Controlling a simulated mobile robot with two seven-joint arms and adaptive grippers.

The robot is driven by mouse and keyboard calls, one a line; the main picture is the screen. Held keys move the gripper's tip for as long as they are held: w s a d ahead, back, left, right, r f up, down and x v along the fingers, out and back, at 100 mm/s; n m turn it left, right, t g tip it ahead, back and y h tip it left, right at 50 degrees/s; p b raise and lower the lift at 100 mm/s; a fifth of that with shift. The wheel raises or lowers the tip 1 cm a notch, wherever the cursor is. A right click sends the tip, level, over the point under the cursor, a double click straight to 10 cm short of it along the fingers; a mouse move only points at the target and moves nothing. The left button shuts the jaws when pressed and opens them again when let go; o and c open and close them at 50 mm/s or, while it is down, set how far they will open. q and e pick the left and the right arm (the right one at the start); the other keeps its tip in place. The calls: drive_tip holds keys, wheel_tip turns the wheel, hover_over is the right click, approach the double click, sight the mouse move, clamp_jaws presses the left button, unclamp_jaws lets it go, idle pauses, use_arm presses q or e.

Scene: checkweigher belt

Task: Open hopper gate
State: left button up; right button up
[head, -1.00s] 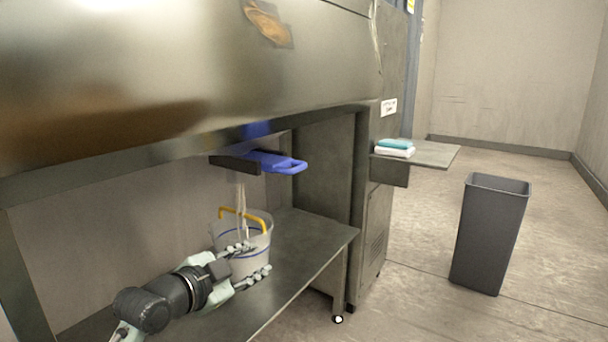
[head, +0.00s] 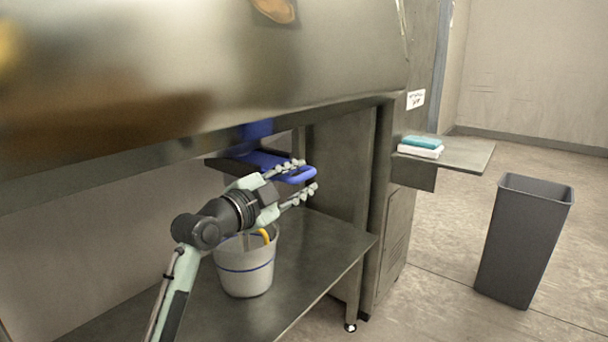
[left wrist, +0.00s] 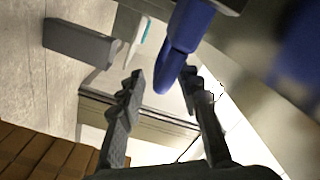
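The hopper gate is a blue slide with a loop handle (head: 297,177) under the big steel hopper (head: 200,75). My left gripper (head: 306,176) is open, with its fingers at the handle, one above and one below in the head view. In the left wrist view the blue handle (left wrist: 172,65) reaches down between the tips of the open gripper (left wrist: 160,80). I cannot tell whether the fingers touch it. A pale bucket (head: 246,268) with a blue stripe and a yellow handle stands on the shelf below. My right gripper is not in view.
The steel shelf (head: 318,250) runs under the hopper. A side ledge (head: 468,154) at the right bears a teal and white stack (head: 420,146). A dark grey bin (head: 522,240) stands on the floor at the right. Floor between cabinet and bin is clear.

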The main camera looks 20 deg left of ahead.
use_arm(q)
drive_tip(key=shift+x, duration=0.85)
drive_tip(key=c, duration=0.6)
drive_tip(key=shift+f, duration=0.1)
clamp_jaws()
